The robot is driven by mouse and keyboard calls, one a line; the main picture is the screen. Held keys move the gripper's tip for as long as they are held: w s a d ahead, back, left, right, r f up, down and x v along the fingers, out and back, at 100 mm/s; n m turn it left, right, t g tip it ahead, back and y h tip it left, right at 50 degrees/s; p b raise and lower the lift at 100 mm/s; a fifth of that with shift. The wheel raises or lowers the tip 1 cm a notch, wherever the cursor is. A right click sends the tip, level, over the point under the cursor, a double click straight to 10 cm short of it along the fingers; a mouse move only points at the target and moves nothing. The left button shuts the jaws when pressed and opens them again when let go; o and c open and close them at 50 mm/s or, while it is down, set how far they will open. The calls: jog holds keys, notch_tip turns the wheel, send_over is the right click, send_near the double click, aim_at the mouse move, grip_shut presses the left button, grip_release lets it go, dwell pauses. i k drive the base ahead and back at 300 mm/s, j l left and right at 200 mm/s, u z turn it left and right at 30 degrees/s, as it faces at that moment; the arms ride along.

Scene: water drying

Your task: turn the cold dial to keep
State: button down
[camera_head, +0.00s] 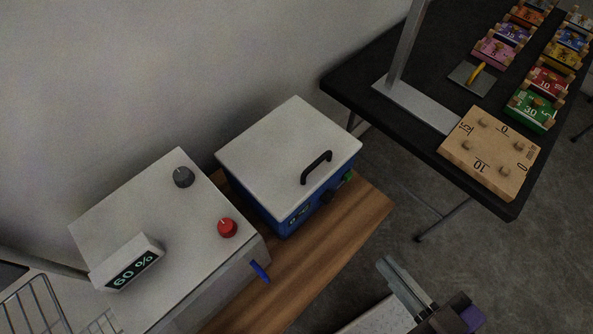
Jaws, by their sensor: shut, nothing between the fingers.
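A white box with a 60 % display (134,266) has a grey dial (183,177) and a red dial (227,228) on its top. Beside it stands a blue box with a white lid (280,150) and a black handle. Its front has a small display (299,214), a dark knob (327,197) and a green part (349,175). No label reading cold or keep is legible, so I cannot tell which dial is the cold one. My gripper (388,266) is at the bottom right, shut and empty, apart from both boxes.
Both boxes stand on a wooden bench (345,235). A blue lever (259,271) sticks out from the white box's side. A wire rack (40,305) is at the lower left. A black table (365,80) at the upper right holds a wooden block (490,155) and several coloured blocks.

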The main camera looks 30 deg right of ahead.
aim_at(327, 195)
jog(key=k+l, duration=0.2)
jog(key=l, duration=0.15)
jog(key=k+l, duration=0.15)
jog(key=l, duration=0.2)
jog(key=k+l, duration=0.2)
jog(key=l, duration=0.15)
jog(key=k+l, duration=0.15)
jog(key=l, duration=0.15)
